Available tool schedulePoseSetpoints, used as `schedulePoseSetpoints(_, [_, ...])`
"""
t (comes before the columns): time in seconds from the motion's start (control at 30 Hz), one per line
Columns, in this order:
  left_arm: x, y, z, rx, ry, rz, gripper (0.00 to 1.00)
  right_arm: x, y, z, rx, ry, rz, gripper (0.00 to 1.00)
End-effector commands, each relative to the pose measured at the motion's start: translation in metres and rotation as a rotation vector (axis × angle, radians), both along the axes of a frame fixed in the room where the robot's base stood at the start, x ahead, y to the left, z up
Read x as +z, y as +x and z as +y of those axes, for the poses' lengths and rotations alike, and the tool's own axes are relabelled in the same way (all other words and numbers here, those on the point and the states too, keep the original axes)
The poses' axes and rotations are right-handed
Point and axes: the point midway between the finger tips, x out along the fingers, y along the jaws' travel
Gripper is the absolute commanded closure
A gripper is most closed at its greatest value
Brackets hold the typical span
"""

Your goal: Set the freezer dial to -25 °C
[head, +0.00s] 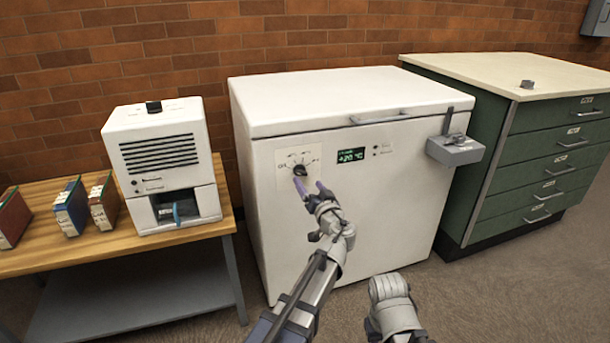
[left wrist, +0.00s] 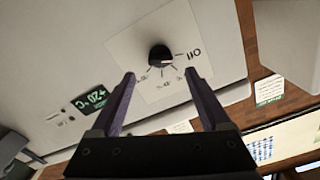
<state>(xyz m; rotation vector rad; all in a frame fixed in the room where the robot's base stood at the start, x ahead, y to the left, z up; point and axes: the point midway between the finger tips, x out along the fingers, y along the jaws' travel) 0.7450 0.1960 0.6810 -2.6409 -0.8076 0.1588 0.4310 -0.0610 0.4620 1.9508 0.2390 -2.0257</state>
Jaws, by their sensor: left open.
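The white chest freezer (head: 395,215) stands against the brick wall. Its black dial (head: 300,170) sits on a pale square plate at the left of the front; the dial also shows in the left wrist view (left wrist: 160,55), with an OFF mark and tick marks around it. The green display (head: 351,155) appears to read +20 °C. My left gripper (head: 310,185) is open and empty in front of the dial, fingertips just below it in the head view. In the left wrist view the dial lies beyond the gap between the fingertips (left wrist: 160,78), apparently untouched.
A grey latch box (head: 455,150) juts from the freezer's right front. A white machine (head: 165,165) and several coloured boxes stand on the wooden table (head: 40,257) at left. A green drawer cabinet (head: 545,150) stands at right. The floor before the freezer is clear.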

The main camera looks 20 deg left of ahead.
Motion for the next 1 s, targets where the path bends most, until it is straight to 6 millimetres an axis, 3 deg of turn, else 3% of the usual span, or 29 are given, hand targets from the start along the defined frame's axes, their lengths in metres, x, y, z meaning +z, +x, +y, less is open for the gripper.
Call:
schedulePoseSetpoints(0.1, [0.000, 0.020, 0.012, 0.003, -0.001, 0.001, 0.20, 0.000, 0.000, 0.000, 0.000, 0.000, 0.000, 0.68])
schedulePoseSetpoints(0.3, [0.000, 0.040, 0.026, 0.003, -0.001, 0.001, 0.20, 0.000, 0.000, 0.000, 0.000, 0.000, 0.000, 0.68])
schedulePoseSetpoints(0.77, [0.000, 0.048, 0.033, 0.000, -0.001, 0.001, 0.20, 0.000, 0.000, 0.000, 0.000, 0.000, 0.000, 0.68])
schedulePoseSetpoints(1.0, [0.000, 0.048, 0.033, 0.000, -0.001, 0.001, 0.46, 0.000, 0.000, 0.000, 0.000, 0.000, 0.000, 0.68])
